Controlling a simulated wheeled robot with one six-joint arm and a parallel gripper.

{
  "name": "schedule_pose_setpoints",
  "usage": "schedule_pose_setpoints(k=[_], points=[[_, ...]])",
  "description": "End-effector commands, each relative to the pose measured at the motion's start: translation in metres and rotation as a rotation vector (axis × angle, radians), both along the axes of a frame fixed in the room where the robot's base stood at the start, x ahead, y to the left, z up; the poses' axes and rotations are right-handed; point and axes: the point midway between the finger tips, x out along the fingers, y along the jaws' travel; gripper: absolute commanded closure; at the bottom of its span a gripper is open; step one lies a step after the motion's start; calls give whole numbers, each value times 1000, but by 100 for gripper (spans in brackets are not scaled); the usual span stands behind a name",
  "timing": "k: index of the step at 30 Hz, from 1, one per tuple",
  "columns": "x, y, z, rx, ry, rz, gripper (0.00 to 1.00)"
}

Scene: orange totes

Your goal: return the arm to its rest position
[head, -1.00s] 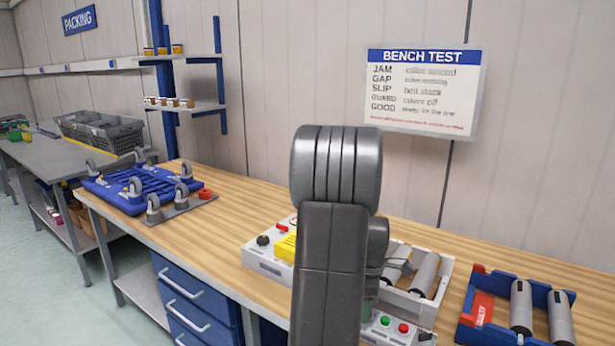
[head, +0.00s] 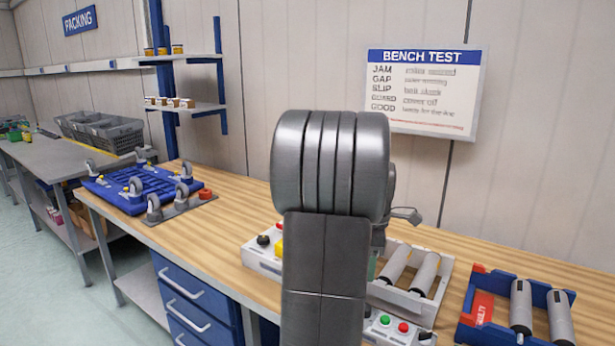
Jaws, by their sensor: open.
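My arm (head: 325,260) rises in the middle of the head view, with its large ribbed grey joint uppermost in front of the wall. My gripper (head: 406,215) shows only as a small grey part to the right of that joint, above the wooden bench (head: 560,262). It is open, and no object shows in it. Most of the gripper is hidden behind my arm.
Behind my arm stand a control box (head: 262,262) and a white tray with two rollers (head: 408,270). A blue and red holder with rollers (head: 480,305) stands at right. A blue caster frame (head: 140,190) lies at left.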

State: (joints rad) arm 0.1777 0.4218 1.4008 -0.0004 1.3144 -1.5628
Motion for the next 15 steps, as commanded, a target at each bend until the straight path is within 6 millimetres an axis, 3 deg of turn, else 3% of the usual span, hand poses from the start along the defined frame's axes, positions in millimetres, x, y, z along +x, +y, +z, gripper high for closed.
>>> schedule_pose_setpoints(k=[1, 15], points=[[-1, 0, -14, 2, 10, 0, 49], [-2, 0, -109, 2, 10, -1, 49]])
